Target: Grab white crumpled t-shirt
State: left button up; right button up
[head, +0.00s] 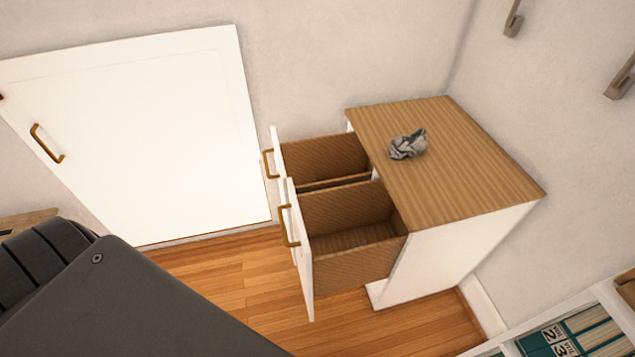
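A small crumpled light-grey or white cloth (408,145), which looks like the t-shirt, lies on the wooden top of a white drawer cabinet (455,160). It rests near the back left part of the top, close to the edge above the open drawers. Nothing touches it. Neither of my grippers shows in the head view.
Two drawers stand pulled out to the left: a nearer one (350,240) and a farther one (325,157), both looking empty. A white door panel (140,140) with a brass handle is at left. A shelf with books (570,335) is at bottom right. Wall hooks (513,20) are at upper right. Wooden floor (215,280) shows between.

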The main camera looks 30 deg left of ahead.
aim_at(415, 143)
jog(key=u, duration=0.9)
jog(key=k, duration=0.35)
jog(key=z, duration=1)
